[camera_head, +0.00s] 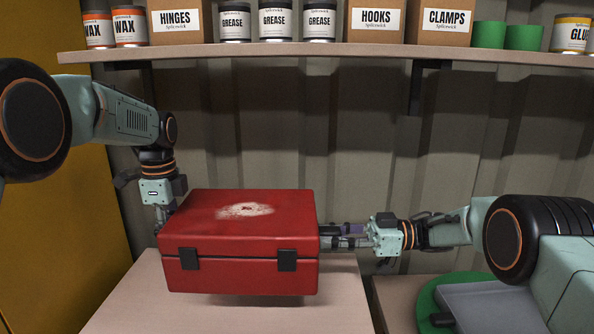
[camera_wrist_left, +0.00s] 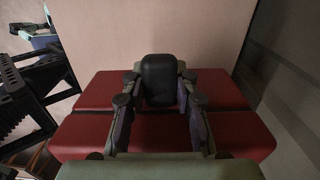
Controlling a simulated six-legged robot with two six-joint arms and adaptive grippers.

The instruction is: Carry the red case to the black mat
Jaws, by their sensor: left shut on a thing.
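The red case (camera_head: 240,245), with two black latches and a pale worn patch on its lid, is level above a beige tabletop, with a shadow under it. My left gripper (camera_head: 164,214) is at the case's left end. In the left wrist view, the left gripper (camera_wrist_left: 160,115) has its fingers on either side of a black rounded part (camera_wrist_left: 158,78) at the end of the red case (camera_wrist_left: 95,130). My right gripper (camera_head: 337,236) reaches the case's right end; its fingertips are partly hidden, so its grip is unclear. I see no black mat.
The beige tabletop (camera_head: 125,305) is bare around the case. At right, past a gap, another surface holds a green round thing (camera_head: 428,296) and a grey tray (camera_head: 490,302). A shelf (camera_head: 300,50) with boxes and cans runs along the wall above.

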